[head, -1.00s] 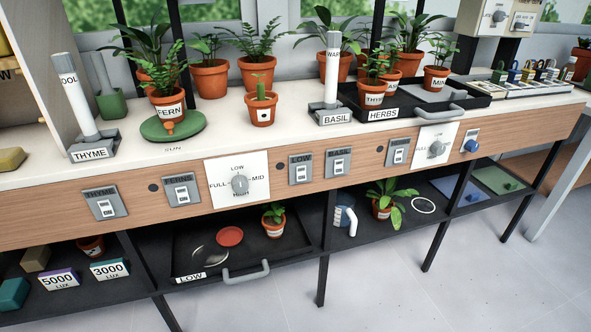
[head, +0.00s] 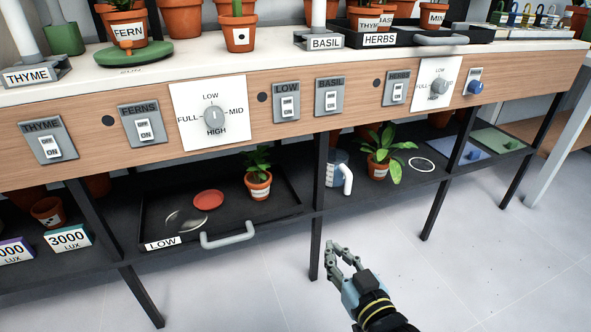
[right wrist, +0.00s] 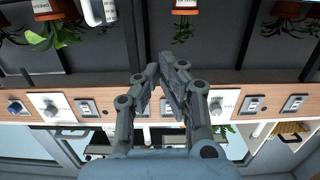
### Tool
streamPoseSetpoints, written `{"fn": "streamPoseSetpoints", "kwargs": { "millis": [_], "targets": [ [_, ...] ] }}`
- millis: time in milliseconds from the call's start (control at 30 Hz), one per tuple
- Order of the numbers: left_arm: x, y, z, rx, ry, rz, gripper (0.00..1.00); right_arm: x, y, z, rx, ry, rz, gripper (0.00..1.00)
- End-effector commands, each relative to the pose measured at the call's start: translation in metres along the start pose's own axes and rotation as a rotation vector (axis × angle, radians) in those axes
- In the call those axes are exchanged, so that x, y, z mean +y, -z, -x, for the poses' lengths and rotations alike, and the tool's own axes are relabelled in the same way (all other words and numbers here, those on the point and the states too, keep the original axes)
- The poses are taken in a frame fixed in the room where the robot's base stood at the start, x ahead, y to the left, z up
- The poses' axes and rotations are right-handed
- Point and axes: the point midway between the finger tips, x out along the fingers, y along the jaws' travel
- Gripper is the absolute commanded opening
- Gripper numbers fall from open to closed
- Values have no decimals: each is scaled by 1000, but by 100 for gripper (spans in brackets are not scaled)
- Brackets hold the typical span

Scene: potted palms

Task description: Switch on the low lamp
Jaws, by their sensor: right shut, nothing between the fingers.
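The switch labelled LOW (head: 286,102) is on the wooden front of the bench, right of the large dial, with a white rocker on a grey plate. Its rocker is too small to read as on or off. My right gripper (head: 340,254) is below and right of it, in front of the lower shelf, shut and empty, touching nothing. In the right wrist view the shut fingers (right wrist: 165,68) cover the middle of the upside-down switch row. A black tray labelled LOW (head: 275,217) on the lower shelf holds a potted plant (head: 258,182). My left gripper is out of view.
The BASIL switch (head: 329,97) sits close right of the LOW switch, and the FULL-MID dial (head: 213,114) close left. The FERNS switch (head: 142,125) is farther left. The tray's grey handle (head: 228,236) sticks out in front. Open floor lies below.

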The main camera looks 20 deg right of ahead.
Motion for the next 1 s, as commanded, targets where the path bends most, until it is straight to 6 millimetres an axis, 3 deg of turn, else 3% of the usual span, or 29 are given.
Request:
{"fn": "streamPoseSetpoints", "kwargs": {
  "millis": [33, 133, 200, 300, 400, 800, 1000],
  "targets": [
    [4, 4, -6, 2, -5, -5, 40, -5, 10, -19, 129, 0, -6, 0],
    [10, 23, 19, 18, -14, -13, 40, -12, 71, -41, 389, 0, -10, 0],
    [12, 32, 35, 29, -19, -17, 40, -14, 104, -45, 531, -3, -13, 0],
    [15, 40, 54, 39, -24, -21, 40, -16, 138, -44, 673, -5, -14, 0],
    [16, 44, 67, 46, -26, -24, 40, -17, 157, -41, 749, -5, -13, 0],
    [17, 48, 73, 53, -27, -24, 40, -17, 167, -41, 773, -6, -13, 0],
    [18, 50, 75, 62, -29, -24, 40, -17, 181, -56, 774, -6, -13, 0]
  ]
}}
